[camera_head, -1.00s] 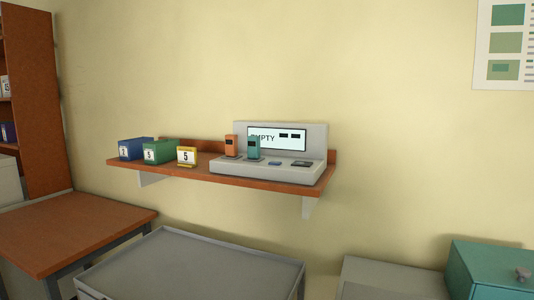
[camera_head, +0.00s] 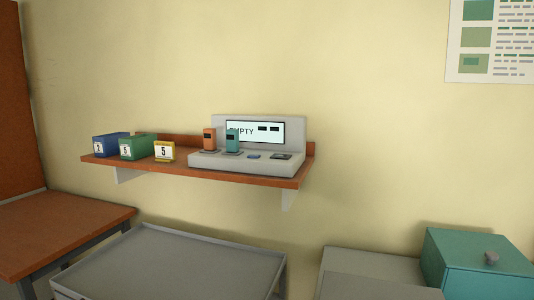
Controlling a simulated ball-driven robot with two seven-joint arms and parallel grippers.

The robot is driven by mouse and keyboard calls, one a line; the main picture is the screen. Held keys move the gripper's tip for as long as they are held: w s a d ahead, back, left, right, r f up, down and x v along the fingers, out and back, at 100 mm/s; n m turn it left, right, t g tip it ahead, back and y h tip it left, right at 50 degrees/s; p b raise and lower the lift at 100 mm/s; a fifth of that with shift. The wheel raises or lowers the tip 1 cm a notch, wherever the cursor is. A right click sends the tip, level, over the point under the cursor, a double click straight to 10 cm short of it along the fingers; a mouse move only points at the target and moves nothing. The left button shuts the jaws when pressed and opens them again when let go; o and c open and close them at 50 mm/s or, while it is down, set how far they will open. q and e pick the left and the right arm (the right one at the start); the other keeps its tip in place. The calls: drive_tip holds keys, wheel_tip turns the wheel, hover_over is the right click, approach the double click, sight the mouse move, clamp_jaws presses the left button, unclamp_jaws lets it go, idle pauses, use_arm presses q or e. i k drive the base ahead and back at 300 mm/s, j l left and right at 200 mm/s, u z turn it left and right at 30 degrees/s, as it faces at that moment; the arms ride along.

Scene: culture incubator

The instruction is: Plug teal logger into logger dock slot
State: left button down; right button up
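The teal logger (camera_head: 232,141) stands upright at the grey logger dock (camera_head: 270,167) on the wall shelf. It is beside an orange logger (camera_head: 209,139), which also stands upright at the dock's left end. I cannot tell at this size how deep either one sits in its slot. To their right, the dock's top has a small blue patch (camera_head: 254,156) and a dark patch (camera_head: 281,156). The dock's screen (camera_head: 268,132) reads "EMPTY", partly covered by the teal logger, beside two dark blocks. Neither gripper is in view.
On the brown shelf (camera_head: 190,173), blue (camera_head: 110,143), green (camera_head: 137,145) and yellow (camera_head: 164,151) numbered boxes stand left of the dock. The wall carries a poster (camera_head: 490,40).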

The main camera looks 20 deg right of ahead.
sight(232, 141)
drive_tip(key=i+j+z, duration=0.1)
drive_tip(key=i+j, duration=0.3)
drive_tip(key=j, duration=0.25)
drive_tip(key=i+j+z, duration=0.15)
drive_tip(key=j, duration=0.2)
drive_tip(key=i+j+z, duration=0.1)
drive_tip(key=j, duration=0.25)
drive_tip(key=i+j+z, duration=0.1)
drive_tip(key=i+j, duration=0.15)
drive_tip(key=j, duration=0.15)
drive_tip(key=i+j, duration=0.15)
drive_tip(key=j, duration=0.2)
drive_tip(key=i+j+z, duration=0.15)
drive_tip(key=j, duration=0.25)
